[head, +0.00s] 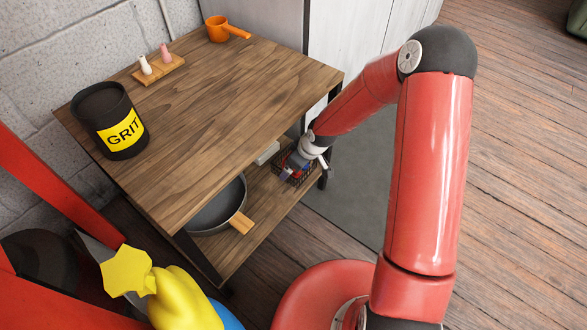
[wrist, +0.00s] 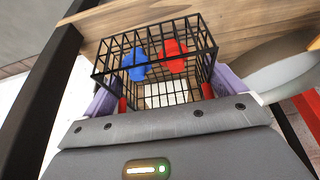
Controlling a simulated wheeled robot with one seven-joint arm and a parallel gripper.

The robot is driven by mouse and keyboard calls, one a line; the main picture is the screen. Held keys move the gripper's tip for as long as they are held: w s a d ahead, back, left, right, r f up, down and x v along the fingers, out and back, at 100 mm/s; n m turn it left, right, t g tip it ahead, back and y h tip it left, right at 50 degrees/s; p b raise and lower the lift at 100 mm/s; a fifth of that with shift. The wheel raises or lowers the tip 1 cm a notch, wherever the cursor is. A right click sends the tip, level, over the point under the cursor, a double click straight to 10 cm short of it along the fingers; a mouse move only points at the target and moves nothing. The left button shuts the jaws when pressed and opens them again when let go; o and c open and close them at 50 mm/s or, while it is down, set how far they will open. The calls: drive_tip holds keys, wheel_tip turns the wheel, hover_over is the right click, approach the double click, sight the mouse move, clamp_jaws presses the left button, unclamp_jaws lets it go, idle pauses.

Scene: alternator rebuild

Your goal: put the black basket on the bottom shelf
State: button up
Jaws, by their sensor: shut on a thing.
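The black basket (head: 293,175) is a small wire basket at the right end of the bottom shelf (head: 262,203) of the wooden table. In the wrist view the basket (wrist: 153,50) sits between the fingers of my gripper (wrist: 163,92), with a blue piece and a red piece inside. My gripper (head: 306,160) is shut on it, reaching in from the right under the tabletop. The shelf board (wrist: 240,25) shows behind and beneath the basket. I cannot tell whether the basket's bottom touches the board.
A dark pan (head: 215,210) with a wooden handle lies on the shelf's left part. A white item (head: 267,153) lies just behind the basket. The tabletop (head: 215,105) holds a GRIT bucket (head: 108,120), an orange pot (head: 217,28) and a small wooden stand (head: 160,70). A dark table leg (head: 331,120) stands close to my gripper.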

drive_tip(key=shift+w+a+f, duration=0.1)
drive_tip(key=shift+w+a, duration=0.3)
drive_tip(key=shift+a, duration=0.1)
drive_tip(key=shift+f+b, duration=0.5)
drive_tip(key=shift+f, duration=1.15)
drive_tip(key=shift+f, duration=0.1)
drive_tip(key=o, duration=0.7)
drive_tip(key=shift+c, duration=0.2)
